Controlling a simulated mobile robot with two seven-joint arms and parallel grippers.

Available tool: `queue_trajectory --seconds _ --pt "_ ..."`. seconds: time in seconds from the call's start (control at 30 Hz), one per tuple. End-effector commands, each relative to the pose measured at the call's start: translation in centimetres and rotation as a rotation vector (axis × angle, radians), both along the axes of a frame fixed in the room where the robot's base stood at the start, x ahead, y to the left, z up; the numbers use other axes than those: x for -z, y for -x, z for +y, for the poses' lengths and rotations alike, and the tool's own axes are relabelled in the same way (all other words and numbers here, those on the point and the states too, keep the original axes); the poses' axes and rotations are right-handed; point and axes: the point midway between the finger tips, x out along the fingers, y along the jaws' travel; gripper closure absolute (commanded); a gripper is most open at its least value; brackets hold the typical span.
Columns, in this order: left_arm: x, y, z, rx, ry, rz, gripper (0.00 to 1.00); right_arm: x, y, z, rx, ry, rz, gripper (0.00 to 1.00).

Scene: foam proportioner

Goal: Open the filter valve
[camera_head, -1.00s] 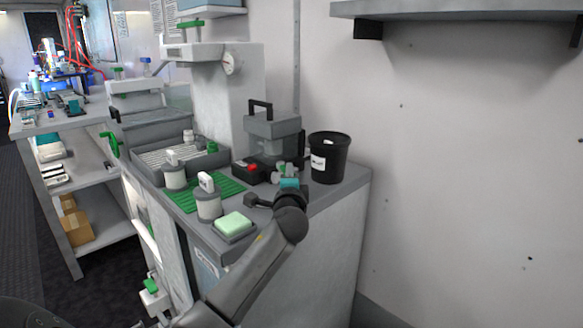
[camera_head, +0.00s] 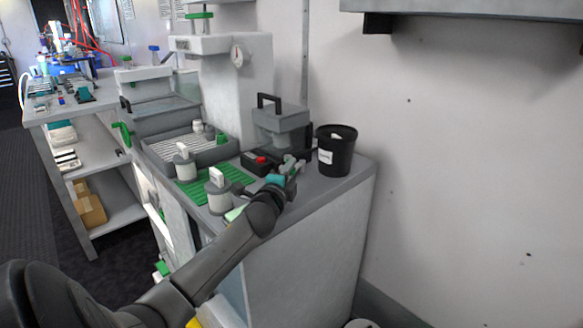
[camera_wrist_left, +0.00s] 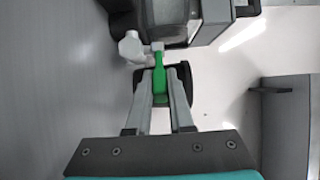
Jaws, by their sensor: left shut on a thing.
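The filter valve shows in the left wrist view as a pale grey body (camera_wrist_left: 131,47) with a green lever (camera_wrist_left: 159,82). My left gripper (camera_wrist_left: 160,75) is shut on the green lever, one finger on each side of it. In the head view, my left gripper (camera_head: 286,177) is at the worktop's right part, beside the filter housing, a grey box with a clear lower part and a black handle (camera_head: 279,118). The valve's body is small and partly hidden there by my gripper. My right gripper is in neither view.
A black bin (camera_head: 336,151) stands close right of my left gripper. A black box with a red button (camera_head: 260,161) is close on the left. White-handled weights (camera_head: 219,192) stand on and beside a green mat (camera_head: 190,187). A wall shelf (camera_head: 480,8) hangs at upper right.

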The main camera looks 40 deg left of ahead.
Motion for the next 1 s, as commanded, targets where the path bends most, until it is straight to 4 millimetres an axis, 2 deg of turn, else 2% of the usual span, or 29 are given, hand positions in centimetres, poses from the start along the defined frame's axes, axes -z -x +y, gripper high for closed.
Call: queue_trajectory --seconds 0.47,0.5,0.77,1.0 --pt "0.19 0.02 -0.09 0.010 0.001 0.003 1.00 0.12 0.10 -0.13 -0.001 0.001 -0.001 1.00" --pt "0.19 0.02 -0.09 0.009 0.001 0.003 0.79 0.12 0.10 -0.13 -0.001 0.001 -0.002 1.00" --pt "0.09 0.03 -0.03 0.008 0.000 0.001 0.50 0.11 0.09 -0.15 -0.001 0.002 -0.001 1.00" --pt "0.00 0.03 0.01 0.007 0.000 0.000 0.50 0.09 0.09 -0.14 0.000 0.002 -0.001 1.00"
